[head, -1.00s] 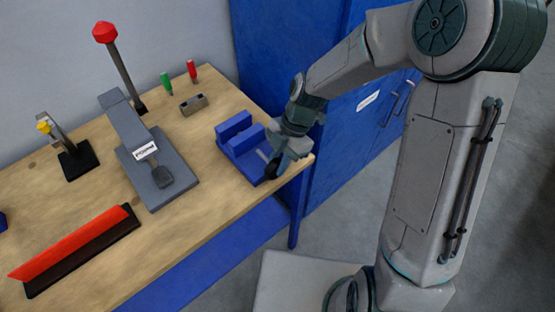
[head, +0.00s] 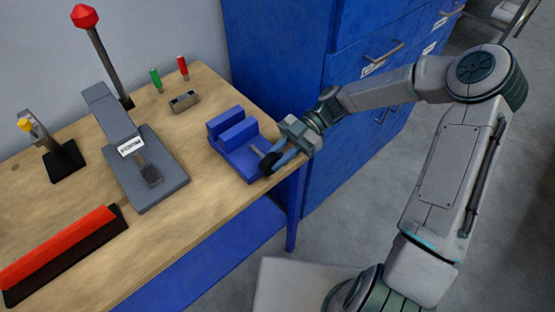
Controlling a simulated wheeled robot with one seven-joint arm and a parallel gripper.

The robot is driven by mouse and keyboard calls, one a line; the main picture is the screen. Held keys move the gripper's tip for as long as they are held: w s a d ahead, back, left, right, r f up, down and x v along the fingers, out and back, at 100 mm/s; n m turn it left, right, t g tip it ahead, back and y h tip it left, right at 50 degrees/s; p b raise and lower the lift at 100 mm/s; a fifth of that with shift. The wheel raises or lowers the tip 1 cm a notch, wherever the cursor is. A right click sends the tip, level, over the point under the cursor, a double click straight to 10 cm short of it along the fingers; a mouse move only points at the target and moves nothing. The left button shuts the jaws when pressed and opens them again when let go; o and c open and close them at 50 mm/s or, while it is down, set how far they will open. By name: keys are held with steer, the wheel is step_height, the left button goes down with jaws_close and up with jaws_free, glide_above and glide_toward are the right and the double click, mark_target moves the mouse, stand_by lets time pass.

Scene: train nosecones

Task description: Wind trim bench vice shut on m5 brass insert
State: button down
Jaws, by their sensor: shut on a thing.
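The blue bench vice (head: 240,158) sits near the right end of the wooden bench. Its two upright jaws stand close together with a narrow gap between them. A dark round handwheel (head: 268,163) is on its right front side, on the screw. My gripper (head: 275,160) is at the vice's right side, with its fingers shut on the handwheel. The brass insert cannot be made out; any part between the jaws is hidden or too small to tell.
A grey press with a labelled arm (head: 130,147) stands left of the vice. Behind are a metal block (head: 184,101), a green-handled tool (head: 155,79) and a red-handled tool (head: 182,67). A red bar on a black base (head: 62,250) lies front left. Blue cabinets (head: 350,90) stand behind my arm.

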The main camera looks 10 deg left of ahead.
steer(key=shift+f+g+y+b, duration=0.25)
steer(key=shift+g+y+b, duration=0.1)
steer(key=shift+g, duration=0.25)
steer(key=c, duration=1.3)
jaws_free()
steer(key=b+v, duration=0.2)
steer(key=v, duration=1.1)
steer(key=shift+w+d+r, duration=0.15)
steer(key=shift+w+d, duration=0.1)
steer(key=shift+d, duration=0.05)
